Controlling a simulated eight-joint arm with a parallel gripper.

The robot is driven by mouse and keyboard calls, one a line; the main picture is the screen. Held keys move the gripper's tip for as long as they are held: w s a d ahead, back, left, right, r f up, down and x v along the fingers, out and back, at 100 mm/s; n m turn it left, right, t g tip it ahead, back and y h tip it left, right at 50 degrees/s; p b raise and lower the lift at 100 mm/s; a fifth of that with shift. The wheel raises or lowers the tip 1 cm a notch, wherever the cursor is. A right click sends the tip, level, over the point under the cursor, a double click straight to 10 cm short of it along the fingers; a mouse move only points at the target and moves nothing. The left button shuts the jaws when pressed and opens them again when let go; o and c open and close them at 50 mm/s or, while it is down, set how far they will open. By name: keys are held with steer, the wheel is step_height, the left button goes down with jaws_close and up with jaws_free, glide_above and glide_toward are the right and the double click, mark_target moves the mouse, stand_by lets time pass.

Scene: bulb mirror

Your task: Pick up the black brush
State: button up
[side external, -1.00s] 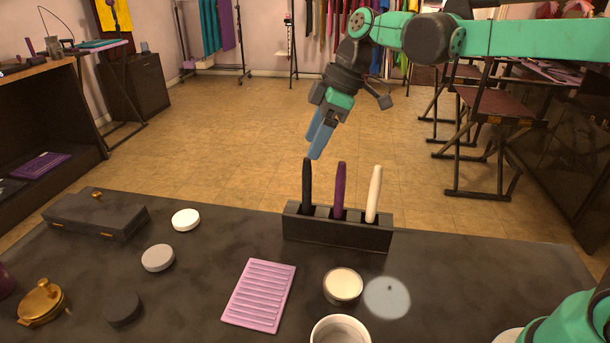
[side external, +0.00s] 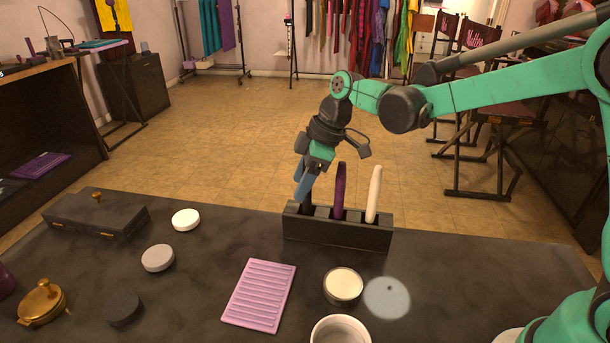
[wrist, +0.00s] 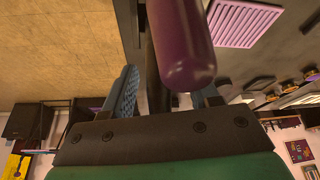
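The black brush stands upright in the left slot of the dark holder (side external: 338,232). In the side view my gripper (side external: 303,190) covers most of it, angled down over its upper part. In the wrist view the dark shaft of the black brush (wrist: 154,80) shows between my two blue fingers (wrist: 166,95). The fingers are apart, with space beside the shaft, so my gripper looks open around it. The purple brush (side external: 339,190) stands in the middle slot and the cream brush (side external: 374,193) in the right slot. The purple brush (wrist: 185,45) looms large in the wrist view, partly hiding the black one.
A pink ridged tray (side external: 259,295) and a cream-topped jar (side external: 343,286) sit in front of the holder. A white round lid (side external: 186,220), a grey one (side external: 158,258) and a dark box (side external: 95,214) are to the left.

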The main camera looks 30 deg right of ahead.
jaws_close()
steer(key=shift+r, duration=0.1)
